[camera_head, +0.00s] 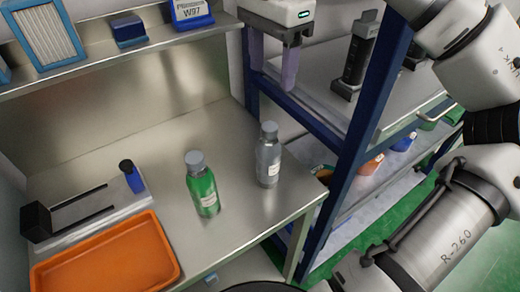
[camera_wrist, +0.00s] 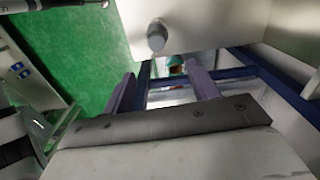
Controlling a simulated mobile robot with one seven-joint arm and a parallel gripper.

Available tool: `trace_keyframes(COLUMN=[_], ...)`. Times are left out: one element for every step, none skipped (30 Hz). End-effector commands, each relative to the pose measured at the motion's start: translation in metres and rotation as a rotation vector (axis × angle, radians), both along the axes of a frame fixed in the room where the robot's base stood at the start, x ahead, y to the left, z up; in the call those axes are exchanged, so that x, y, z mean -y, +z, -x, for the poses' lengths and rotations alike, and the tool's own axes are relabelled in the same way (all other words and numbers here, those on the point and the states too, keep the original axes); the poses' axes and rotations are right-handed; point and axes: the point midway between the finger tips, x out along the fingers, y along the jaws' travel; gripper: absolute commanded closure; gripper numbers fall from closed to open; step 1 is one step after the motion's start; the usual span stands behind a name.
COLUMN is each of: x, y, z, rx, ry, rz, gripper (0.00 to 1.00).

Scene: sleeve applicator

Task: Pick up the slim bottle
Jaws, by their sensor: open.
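A clear, slim bottle with a grey cap (camera_head: 268,158) stands upright on the steel bench, near its right edge. A green bottle with a grey cap (camera_head: 203,188) stands upright to its left. The pictures do not settle which of the two the task calls slim. My gripper (camera_head: 272,79), with purple fingers, is open and empty, above and behind the clear bottle in the head view, apart from both bottles. In the wrist view a grey bottle cap (camera_wrist: 156,36) shows beyond the open fingers (camera_wrist: 160,70); it looks like the clear bottle, its body mostly hidden.
An orange tray (camera_head: 108,262) and a metal fixture with a small blue bottle (camera_head: 132,177) stand at the left of the bench. A shelf (camera_head: 110,57) runs along the back. A blue-framed rack (camera_head: 362,125) holding several items stands close on the right.

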Motion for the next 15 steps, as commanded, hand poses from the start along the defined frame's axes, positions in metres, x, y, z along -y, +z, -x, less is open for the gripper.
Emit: trace_keyframes(x=[0.001,0.001,0.001,0.001,0.000,0.000,0.000,0.000,0.000,0.000,0.000,0.000,0.000,0.000,0.000], y=[-0.006,-0.010,-0.017,-0.022,-0.028,-0.036,-0.041,-0.047,-0.054,-0.059,-0.063,-0.069,-0.072,-0.076,-0.079], z=[0.001,0.001,0.001,0.001,0.001,0.001,0.001,0.001,0.001,0.001,0.001,0.001,0.001,0.001,0.001], rx=[-0.007,-0.007,-0.006,-0.007,-0.007,-0.006,-0.007,-0.005,-0.005,-0.005,-0.003,-0.003,-0.003,-0.003,-0.002], ry=[-0.003,-0.003,-0.001,0.001,0.002,0.001,0.001,0.002,0.002,0.002,0.000,-0.001,0.000,0.000,0.000], rz=[0.001,0.001,0.000,-0.001,-0.002,-0.001,-0.002,-0.002,-0.002,-0.003,0.000,0.001,0.001,0.000,-0.001], gripper=[0.41,0.41,0.41,0.41,0.41,0.41,0.41,0.41,0.41,0.41,0.41,0.41,0.41,0.41,0.41])
